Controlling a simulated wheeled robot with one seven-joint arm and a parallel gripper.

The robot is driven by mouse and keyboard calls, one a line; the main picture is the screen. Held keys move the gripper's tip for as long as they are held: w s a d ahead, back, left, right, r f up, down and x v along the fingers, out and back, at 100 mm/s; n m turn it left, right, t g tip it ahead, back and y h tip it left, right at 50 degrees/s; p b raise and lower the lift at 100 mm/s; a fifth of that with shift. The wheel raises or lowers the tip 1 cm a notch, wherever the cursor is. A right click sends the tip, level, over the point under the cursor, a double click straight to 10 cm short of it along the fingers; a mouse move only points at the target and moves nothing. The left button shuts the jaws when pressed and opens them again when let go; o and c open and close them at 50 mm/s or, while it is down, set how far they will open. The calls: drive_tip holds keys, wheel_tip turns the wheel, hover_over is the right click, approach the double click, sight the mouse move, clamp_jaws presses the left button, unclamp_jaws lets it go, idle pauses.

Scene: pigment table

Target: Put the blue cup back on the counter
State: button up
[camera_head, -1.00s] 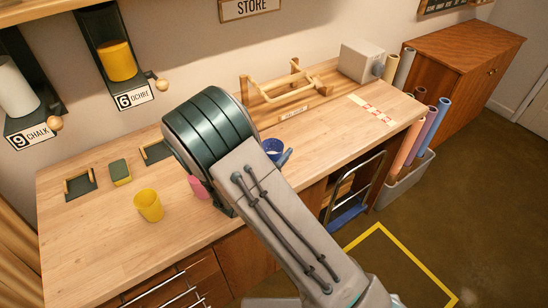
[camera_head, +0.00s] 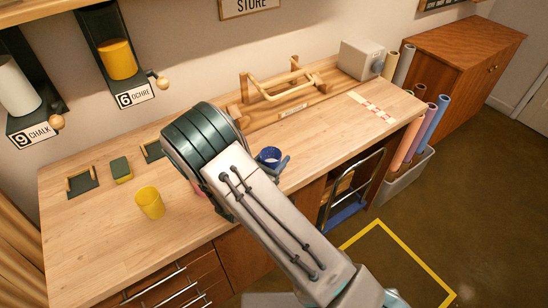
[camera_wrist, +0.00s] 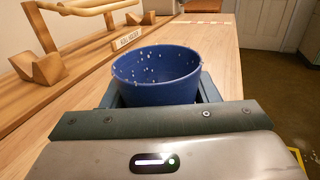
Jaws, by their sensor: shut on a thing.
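The blue cup (camera_head: 269,157) is upright between the fingers of my gripper (camera_head: 274,163), which is shut on it. In the head view the cup shows just right of my wrist, over the front part of the wooden counter (camera_head: 320,133). In the wrist view the blue cup (camera_wrist: 157,75) has white specks, and the fingers of my gripper (camera_wrist: 157,97) flank it. Its base is hidden behind my gripper, so I cannot tell whether it touches the counter.
A yellow cup (camera_head: 149,202) stands on the counter at left, with a pink thing (camera_head: 197,187) partly hidden by my arm. A wooden rack (camera_head: 275,95) stands at the back. A red-and-white strip (camera_head: 371,107) lies at right, near a grey box (camera_head: 360,59).

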drive_tip(key=o, duration=1.1)
drive_tip(key=shift+s+a+r+p, duration=0.1)
drive_tip(key=shift+r+p, duration=0.1)
drive_tip(key=shift+p, duration=0.1)
drive_tip(key=b+v, duration=0.3)
drive_tip(key=v, duration=0.8)
drive_tip(key=shift+s+a+f, duration=0.1)
drive_tip(key=shift+s+a, duration=0.15)
drive_tip(key=shift+s, duration=0.1)
